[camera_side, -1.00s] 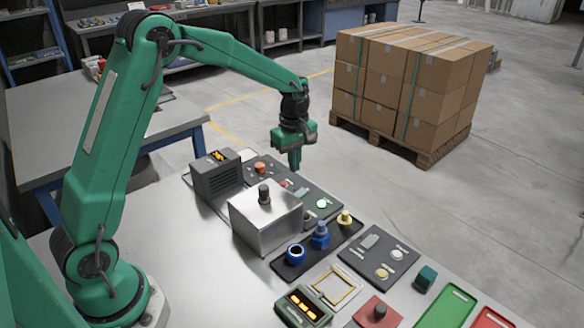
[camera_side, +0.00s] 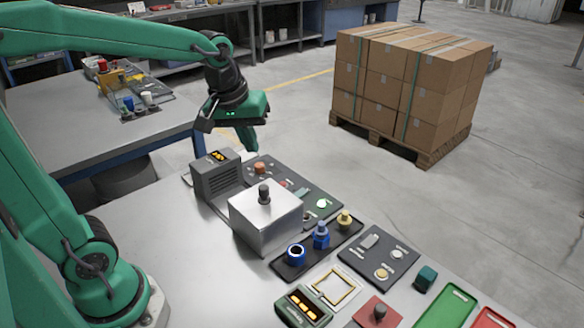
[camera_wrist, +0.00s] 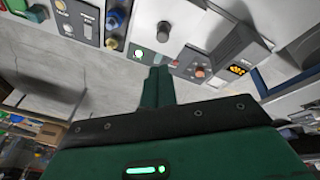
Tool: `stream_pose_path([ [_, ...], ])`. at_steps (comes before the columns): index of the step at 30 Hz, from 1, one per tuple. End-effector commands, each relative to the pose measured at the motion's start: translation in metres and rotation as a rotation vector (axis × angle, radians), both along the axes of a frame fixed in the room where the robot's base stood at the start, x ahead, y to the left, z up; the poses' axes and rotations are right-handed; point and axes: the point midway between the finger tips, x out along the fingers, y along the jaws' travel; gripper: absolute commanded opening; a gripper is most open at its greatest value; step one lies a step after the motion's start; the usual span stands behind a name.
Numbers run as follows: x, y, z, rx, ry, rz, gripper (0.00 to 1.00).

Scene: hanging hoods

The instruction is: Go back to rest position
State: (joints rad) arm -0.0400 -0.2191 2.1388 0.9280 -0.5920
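My green gripper (camera_side: 246,138) hangs in the air in the side view, behind the grey box with an orange display (camera_side: 216,172) and above the far edge of the workbench. In the wrist view my gripper's fingers (camera_wrist: 158,74) are together, with nothing seen between them. The bench devices appear upside down beyond the fingers in that view. The silver hood (camera_side: 265,214) with a dark knob sits on the bench, in front of the dark control panel (camera_side: 316,197).
A blue ring, blue peg and yellow-topped peg stand on a dark tray (camera_side: 288,271). A green tray (camera_side: 445,309) and a green block (camera_side: 426,277) lie to the right. A second table (camera_side: 60,120) stands behind my arm. Stacked cartons (camera_side: 410,85) on a pallet stand on the floor.

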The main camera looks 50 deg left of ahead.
Motion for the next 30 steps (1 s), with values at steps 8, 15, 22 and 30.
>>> stream_pose_path([
  [8,-0.05,-0.007,0.011,0.079,-0.08,-0.236,0.0],
  [15,-0.089,-0.011,0.01,0.158,-0.142,-0.43,0.0],
  [22,-0.113,-0.013,0.004,0.216,-0.18,-0.556,0.0],
  [30,-0.118,-0.014,0.002,0.232,-0.188,-0.591,0.0],
])
